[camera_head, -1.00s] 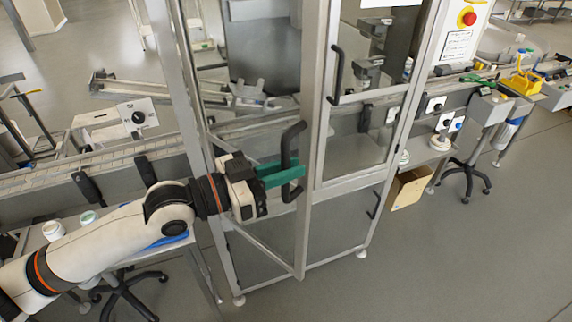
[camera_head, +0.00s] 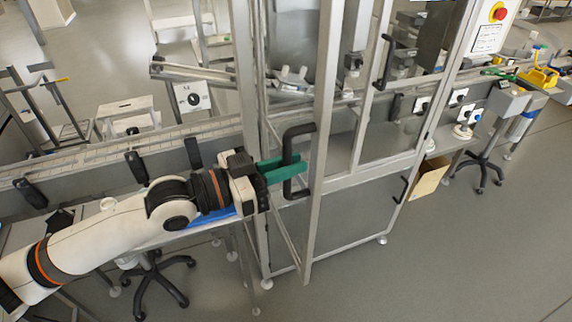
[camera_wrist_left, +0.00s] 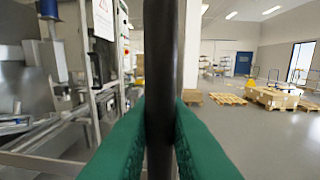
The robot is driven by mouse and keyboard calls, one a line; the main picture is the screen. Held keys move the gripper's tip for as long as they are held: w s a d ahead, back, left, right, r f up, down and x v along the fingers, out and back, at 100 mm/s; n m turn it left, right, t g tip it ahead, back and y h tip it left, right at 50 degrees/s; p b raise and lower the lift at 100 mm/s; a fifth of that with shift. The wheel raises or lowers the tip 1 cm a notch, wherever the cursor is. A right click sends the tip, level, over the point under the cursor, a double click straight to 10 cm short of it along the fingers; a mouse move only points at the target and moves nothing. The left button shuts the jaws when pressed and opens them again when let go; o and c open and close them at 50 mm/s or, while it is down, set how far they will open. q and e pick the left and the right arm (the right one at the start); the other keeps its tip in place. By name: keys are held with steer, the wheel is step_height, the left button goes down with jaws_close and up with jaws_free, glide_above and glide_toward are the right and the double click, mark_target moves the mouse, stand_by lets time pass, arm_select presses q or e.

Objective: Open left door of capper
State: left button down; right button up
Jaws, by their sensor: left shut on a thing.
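The capper is a tall metal-framed cabinet with clear panels in the middle of the head view. Its left door (camera_head: 322,130) stands swung outward from the frame, at an angle to it. The door's black handle (camera_head: 298,150) is a vertical bar, also large and central in the left wrist view (camera_wrist_left: 160,60). My left gripper (camera_head: 285,168) has green fingers shut on the handle, one finger on each side of it in the left wrist view. The right door has its own black handle (camera_head: 385,62) and looks closed. My right gripper is not in view.
A conveyor (camera_head: 100,160) runs behind my left arm and through the capper. A red emergency button (camera_head: 499,13) sits at upper right. A cardboard box (camera_head: 428,178) stands on the floor. The grey floor (camera_head: 450,260) before the capper is clear.

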arm_select(q)
steer(key=shift+r, duration=0.1)
steer(key=c, duration=1.7)
jaws_free()
steer(key=shift+s+a+f+b, duration=0.1)
steer(key=shift+a+f+b, duration=0.1)
steer(key=shift+a+b, duration=0.1)
steer(key=shift+r+b+v, duration=0.1)
steer(key=shift+b+v, duration=0.7)
steer(key=shift+v, duration=2)
steer(key=shift+r+b+v, duration=0.15)
steer(key=shift+b+v, duration=0.65)
steer(key=shift+v, duration=2.05)
